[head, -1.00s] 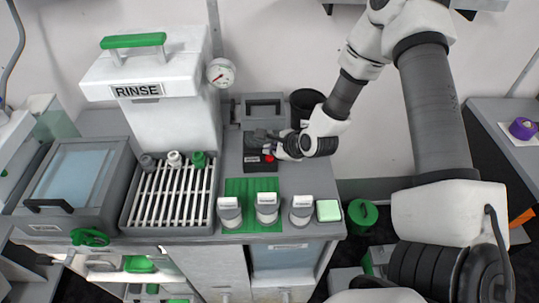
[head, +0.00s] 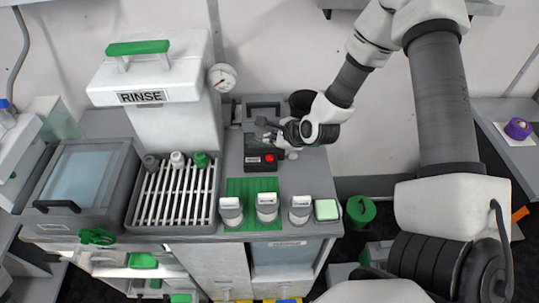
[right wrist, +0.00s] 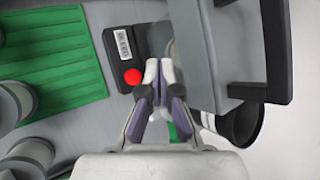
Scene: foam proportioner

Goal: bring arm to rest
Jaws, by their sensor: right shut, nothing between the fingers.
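My right arm (head: 440,100) comes in from the right in the head view. Its gripper (head: 264,127) hangs above the back right of the grey counter, by a black box (head: 256,165) with a red button (head: 269,158). The gripper appears apart from the box. My left gripper is not in view.
Several white-capped containers (head: 267,208) stand at the front, some on a green mat (head: 240,188). The rinse tank (head: 172,120) and rack (head: 172,205) are left.

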